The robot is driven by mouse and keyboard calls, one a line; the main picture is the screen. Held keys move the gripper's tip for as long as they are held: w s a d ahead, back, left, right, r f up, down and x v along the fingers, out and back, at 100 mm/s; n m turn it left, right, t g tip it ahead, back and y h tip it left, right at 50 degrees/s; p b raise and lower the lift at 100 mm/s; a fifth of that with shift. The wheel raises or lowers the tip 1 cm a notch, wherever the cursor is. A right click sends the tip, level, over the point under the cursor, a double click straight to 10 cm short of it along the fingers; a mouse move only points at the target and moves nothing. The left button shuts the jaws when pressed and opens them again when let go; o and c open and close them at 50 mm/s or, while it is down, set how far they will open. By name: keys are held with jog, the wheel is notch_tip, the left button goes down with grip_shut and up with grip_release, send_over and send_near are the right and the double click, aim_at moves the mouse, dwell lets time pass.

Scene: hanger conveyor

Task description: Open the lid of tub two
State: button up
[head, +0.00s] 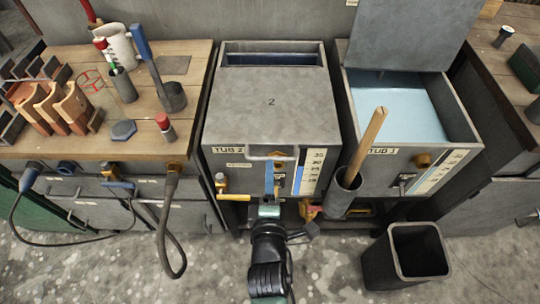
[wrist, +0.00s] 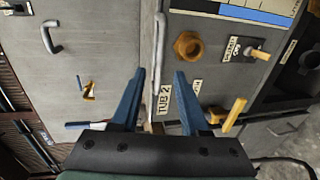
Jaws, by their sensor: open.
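My gripper (head: 271,172), with blue fingers, is in front of the tub just below the handle. In the wrist view my gripper (wrist: 160,72) is open, and the handle lines up between the fingertips. I cannot tell whether the bar is inside them in depth. The "TUB 2" label (wrist: 163,104) shows between the fingers.
A yellow-handled valve (head: 232,197) sticks out at the tub's lower left front. Tub one (head: 465,125) stands open at right with its lid (head: 400,35) raised. A holder with a wooden stick (head: 370,135) is in front. A black bin (head: 380,265) is on the floor. The workbench (head: 75,147) is left.

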aim_at(270, 157)
jog(key=shift+x, duration=3.15)
jog(key=shift+c, duration=0.3)
grip_shut()
